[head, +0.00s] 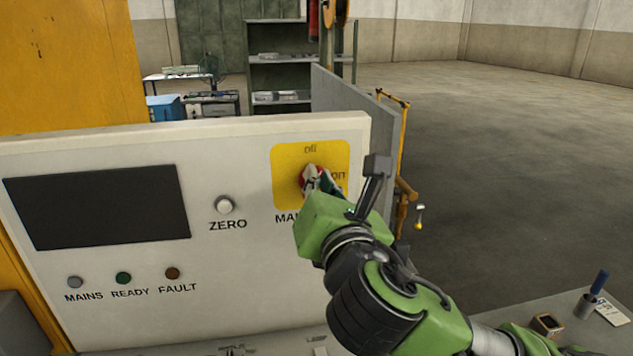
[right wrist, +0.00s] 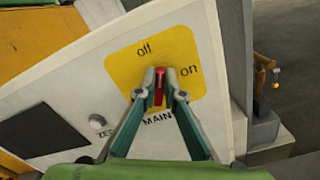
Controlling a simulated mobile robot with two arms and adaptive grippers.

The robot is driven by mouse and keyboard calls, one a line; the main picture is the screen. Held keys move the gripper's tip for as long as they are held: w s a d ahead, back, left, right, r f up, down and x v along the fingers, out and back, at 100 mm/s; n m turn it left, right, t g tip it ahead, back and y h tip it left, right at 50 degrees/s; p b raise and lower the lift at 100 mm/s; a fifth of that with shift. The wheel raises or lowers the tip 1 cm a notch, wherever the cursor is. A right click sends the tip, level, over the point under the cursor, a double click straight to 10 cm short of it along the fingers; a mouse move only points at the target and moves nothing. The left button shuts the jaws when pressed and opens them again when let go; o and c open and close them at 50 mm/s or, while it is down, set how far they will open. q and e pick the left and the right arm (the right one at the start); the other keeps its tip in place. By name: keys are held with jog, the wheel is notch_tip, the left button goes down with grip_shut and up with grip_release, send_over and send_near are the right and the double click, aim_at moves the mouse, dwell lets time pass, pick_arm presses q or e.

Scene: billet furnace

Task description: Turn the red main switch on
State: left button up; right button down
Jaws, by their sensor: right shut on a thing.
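The red main switch (head: 307,180) sits on a yellow plate (head: 286,160) at the right of the white control panel. The plate reads "off" at the top and "on" at the right. My right gripper (head: 318,180) reaches the switch from the front right and partly hides it in the head view. In the right wrist view, the two fingertips of my right gripper (right wrist: 160,92) are closed on either side of the red handle (right wrist: 159,85). The handle's upper end shows between the two labels; its exact setting is hard to tell. My left gripper is not in view.
The panel holds a dark screen (head: 98,203), a ZERO button (head: 225,206) and a grey MAINS lamp (head: 75,282), with READY and FAULT lamps beside it. A grey upright plate (head: 358,125) stands behind the panel's right edge. Open floor lies to the right.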

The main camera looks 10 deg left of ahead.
jog(key=m, duration=0.4)
jog(key=f+m, duration=0.1)
jog(key=m, duration=0.7)
jog(key=shift+w+d+f+m, duration=0.2)
jog(key=shift+d+m, duration=0.1)
jog(key=shift+d, duration=0.1)
dwell(0.3)
jog(key=c, duration=2.1)
grip_release()
jog(key=shift+c, duration=0.2)
jog(key=shift+s, duration=0.1)
jog(key=v, duration=1.2)
